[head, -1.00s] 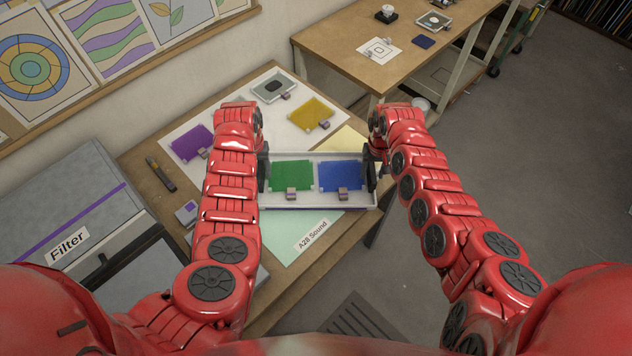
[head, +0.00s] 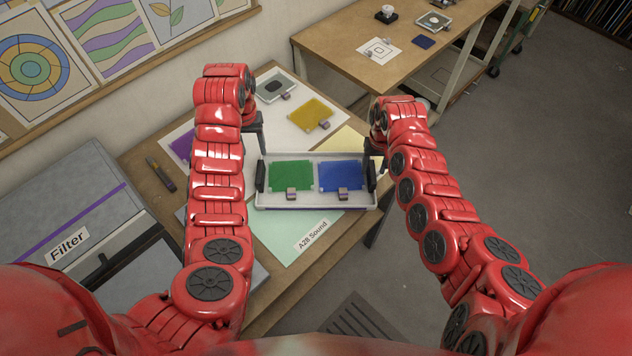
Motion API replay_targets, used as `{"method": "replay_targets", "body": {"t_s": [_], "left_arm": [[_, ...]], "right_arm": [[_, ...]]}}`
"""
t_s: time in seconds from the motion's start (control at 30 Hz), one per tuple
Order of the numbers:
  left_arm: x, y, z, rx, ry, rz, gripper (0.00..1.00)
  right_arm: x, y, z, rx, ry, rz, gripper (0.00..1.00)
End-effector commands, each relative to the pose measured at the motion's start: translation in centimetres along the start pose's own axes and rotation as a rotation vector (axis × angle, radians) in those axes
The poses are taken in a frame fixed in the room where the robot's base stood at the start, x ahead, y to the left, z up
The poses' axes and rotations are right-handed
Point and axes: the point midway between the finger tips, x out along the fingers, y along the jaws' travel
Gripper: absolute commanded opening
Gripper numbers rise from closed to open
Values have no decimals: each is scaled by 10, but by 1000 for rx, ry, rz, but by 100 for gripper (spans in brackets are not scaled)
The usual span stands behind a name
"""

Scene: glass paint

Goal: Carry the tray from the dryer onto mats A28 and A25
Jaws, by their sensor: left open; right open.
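The white tray (head: 300,208) has black end handles and holds a green pane and a blue pane, each with a small clip. It sits at the table's right side, overlapping the mint mat labelled A28 Sound (head: 283,237). A pale yellow mat (head: 346,143) shows behind the tray; its label is hidden, so I cannot tell if it is A25. My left gripper (head: 261,143) is open, above and behind the left handle, apart from it. My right gripper (head: 384,160) is open beside and slightly above the right handle; whether it touches is unclear.
A second table (head: 400,70) stands at the back. Open floor lies right.

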Motion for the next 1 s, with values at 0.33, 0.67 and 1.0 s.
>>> {"method": "replay_targets", "body": {"t_s": [0.33,0.67,1.0], "left_arm": [[0,0,0,0,1,0,55],[0,0,0,0,1,0,55],[0,0,0,0,1,0,55]], "right_arm": [[-71,0,0,2,3,-2,55],[-95,0,1,2,-2,-2,55],[-94,0,1,2,-1,-1,55]]}}
